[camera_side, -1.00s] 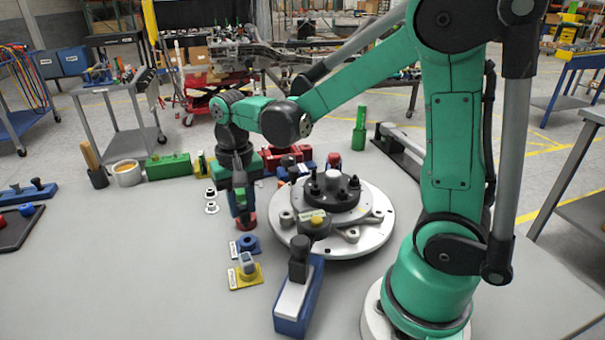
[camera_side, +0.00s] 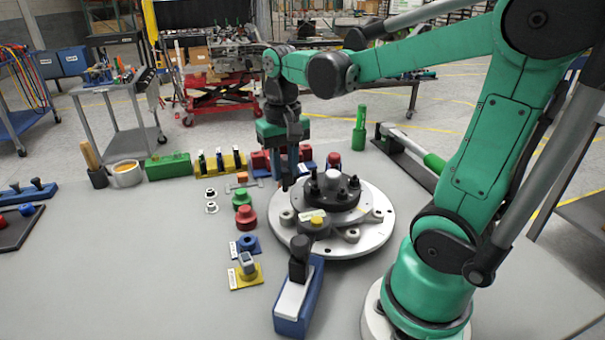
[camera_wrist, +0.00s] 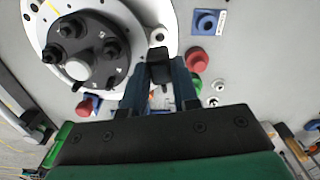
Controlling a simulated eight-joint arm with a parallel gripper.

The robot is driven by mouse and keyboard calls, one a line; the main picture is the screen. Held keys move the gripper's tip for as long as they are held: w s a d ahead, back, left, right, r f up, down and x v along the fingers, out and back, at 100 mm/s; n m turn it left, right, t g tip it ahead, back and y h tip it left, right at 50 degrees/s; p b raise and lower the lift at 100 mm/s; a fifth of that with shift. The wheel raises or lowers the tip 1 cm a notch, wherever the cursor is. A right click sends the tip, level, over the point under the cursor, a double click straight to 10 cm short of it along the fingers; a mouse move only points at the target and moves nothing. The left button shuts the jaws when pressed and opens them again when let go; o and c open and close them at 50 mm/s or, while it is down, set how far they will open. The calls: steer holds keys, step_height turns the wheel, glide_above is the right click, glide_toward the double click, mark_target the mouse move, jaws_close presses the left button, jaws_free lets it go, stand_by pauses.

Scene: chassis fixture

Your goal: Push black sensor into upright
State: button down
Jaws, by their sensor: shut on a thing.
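My gripper (camera_side: 290,175) hangs pointing down just behind and left of the round fixture. In the wrist view, its two dark blue fingers (camera_wrist: 160,85) are shut on a small black block, which I take as the black sensor (camera_wrist: 160,70). The sensor is at the edge of the light metal plate (camera_wrist: 150,12), which I take as the upright; I cannot tell if they touch. In the side view this plate (camera_side: 372,236) is round, with a black hub (camera_side: 333,195) on top. The sensor's lower end is hard to make out there.
Red (camera_side: 247,219) and green (camera_side: 243,198) knobs stand left of the fixture, with a blue part (camera_side: 246,245) and a yellow-based part (camera_side: 246,275) nearer. A blue block with a black knob (camera_side: 299,290) stands in front. The table's left middle is clear.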

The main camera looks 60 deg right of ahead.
mark_target(285, 191)
steer(key=shift+f, duration=1.95)
steer(key=shift+f, duration=0.6)
steer(key=shift+f, duration=0.6)
steer(key=c, duration=1)
jaws_free()
steer(key=shift+r, duration=1.55)
